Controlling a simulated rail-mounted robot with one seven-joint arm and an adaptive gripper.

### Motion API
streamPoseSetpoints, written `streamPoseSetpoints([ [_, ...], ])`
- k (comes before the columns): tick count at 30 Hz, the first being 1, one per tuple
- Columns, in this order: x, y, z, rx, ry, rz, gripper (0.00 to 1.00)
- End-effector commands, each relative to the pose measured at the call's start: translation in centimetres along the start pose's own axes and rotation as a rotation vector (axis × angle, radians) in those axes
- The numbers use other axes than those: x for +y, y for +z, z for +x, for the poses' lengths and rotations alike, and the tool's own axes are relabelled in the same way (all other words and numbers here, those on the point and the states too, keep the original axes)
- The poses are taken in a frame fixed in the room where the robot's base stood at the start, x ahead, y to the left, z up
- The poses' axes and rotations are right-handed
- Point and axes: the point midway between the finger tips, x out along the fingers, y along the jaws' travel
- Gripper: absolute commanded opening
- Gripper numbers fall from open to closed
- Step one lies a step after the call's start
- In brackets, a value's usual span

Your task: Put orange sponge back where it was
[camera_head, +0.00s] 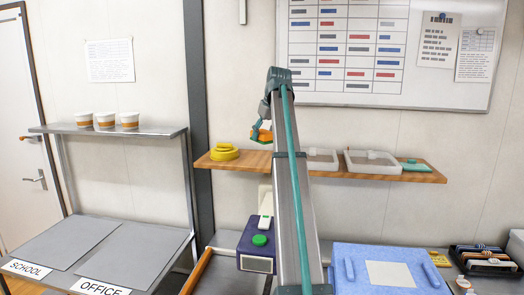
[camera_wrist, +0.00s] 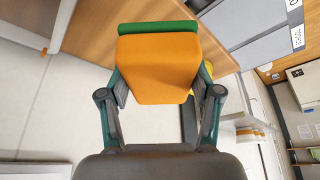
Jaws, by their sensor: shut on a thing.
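The orange sponge (camera_wrist: 158,72), with a green layer along one edge, is between the two fingers of my gripper (camera_wrist: 161,88) in the wrist view. My gripper is shut on it. In the head view the sponge (camera_head: 262,136) shows small beside my arm, held in the air just above the wooden wall shelf (camera_head: 300,170). My arm hides part of the shelf and part of the gripper (camera_head: 264,124).
A purple box with a green button (camera_head: 260,240) is below. A blue container (camera_head: 388,270) is at lower right. White cups (camera_head: 106,120) stand on the left rack.

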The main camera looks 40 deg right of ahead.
Motion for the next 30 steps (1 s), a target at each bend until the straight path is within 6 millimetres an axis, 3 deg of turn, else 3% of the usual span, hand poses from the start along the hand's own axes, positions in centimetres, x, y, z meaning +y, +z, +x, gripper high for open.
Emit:
streamPoseSetpoints([
  [2, 1.0, -1.5, 1.0, -0.002, -0.001, 0.001, 0.31],
  [9, 2.3, -2.3, 5.7, -0.001, -0.001, 0.001, 0.31],
  [20, 3.1, -2.9, 8.2, -0.001, 0.0, 0.001, 0.31],
  [25, 3.0, -1.8, 10.4, -0.001, 0.0, 0.001, 0.31],
  [30, 3.1, -1.6, 11.2, 0.001, 0.001, 0.001, 0.31],
])
